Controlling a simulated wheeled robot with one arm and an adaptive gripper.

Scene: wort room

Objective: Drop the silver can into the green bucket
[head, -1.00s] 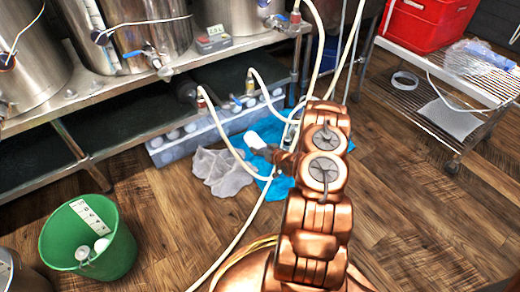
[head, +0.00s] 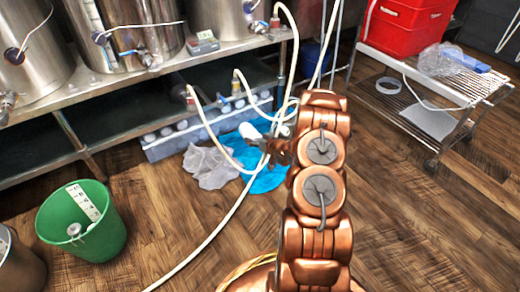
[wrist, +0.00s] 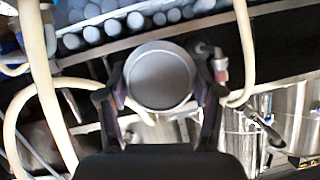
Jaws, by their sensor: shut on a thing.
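The silver can (head: 248,131) is small and pale in the head view, at the end of my gripper (head: 262,142), above the floor. In the wrist view the can (wrist: 160,77) shows its round end between the two fingers of my gripper (wrist: 163,92), which are shut on its sides. The green bucket (head: 98,246) stands on the wooden floor at the lower left in the head view, well away from my gripper. A white label strip and small white items show inside it. The bucket is not in the wrist view.
Pale hoses (head: 215,225) hang and run across the floor between the bucket and my arm. A steel bench with large kettles (head: 125,35) stands behind. Blue cloth (head: 268,178) and clear plastic (head: 208,168) lie on the floor. A wire rack with a red crate (head: 403,30) is right.

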